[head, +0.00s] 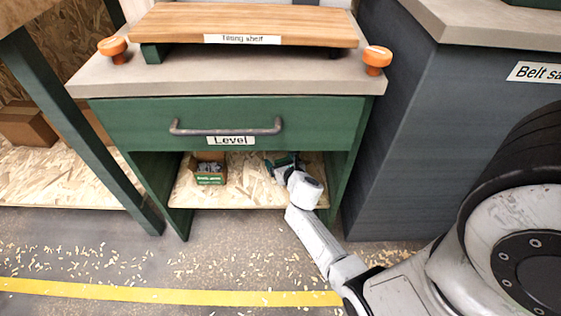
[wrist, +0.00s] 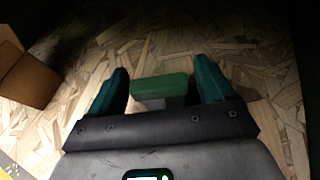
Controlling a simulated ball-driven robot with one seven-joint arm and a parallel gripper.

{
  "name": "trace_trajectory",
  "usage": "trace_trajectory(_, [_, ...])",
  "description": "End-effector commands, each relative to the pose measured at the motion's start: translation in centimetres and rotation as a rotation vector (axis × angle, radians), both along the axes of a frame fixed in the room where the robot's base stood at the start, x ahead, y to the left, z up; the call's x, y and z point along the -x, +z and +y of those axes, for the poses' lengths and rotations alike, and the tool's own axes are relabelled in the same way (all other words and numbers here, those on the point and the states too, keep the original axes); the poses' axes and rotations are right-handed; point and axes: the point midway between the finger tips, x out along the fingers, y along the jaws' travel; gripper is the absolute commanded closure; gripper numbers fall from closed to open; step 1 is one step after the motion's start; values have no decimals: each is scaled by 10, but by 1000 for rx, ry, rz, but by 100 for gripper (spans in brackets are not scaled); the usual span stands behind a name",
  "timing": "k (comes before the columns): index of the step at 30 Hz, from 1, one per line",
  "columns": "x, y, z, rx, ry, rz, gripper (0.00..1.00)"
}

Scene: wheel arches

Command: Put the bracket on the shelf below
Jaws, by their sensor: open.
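A green bracket (wrist: 160,87) with a paler lower part lies on the wood-chip shelf board (wrist: 225,40) in the wrist view. It is between the two teal fingers of my gripper (wrist: 162,66), with visible gaps on both sides. My gripper is open. In the head view my gripper (head: 281,162) reaches into the space under the green drawer, just above the lower shelf (head: 245,190). My arm and gripper hide most of the bracket there, so I cannot make it out clearly.
A small labelled carton (head: 209,178) with grey parts stands on the lower shelf, left of my gripper. It shows as a box (wrist: 25,75) in the wrist view. The green drawer (head: 280,110) is above. A green side panel (head: 345,165) stands at the right.

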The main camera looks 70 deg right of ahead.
Motion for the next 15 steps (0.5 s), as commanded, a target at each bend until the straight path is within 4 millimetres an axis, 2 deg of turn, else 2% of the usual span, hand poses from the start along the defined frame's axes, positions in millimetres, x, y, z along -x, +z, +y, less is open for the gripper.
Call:
trace_trajectory(9, [1,6,1,-1,0,1,19])
trace_trajectory(15, [22,16,21,1,2,4,19])
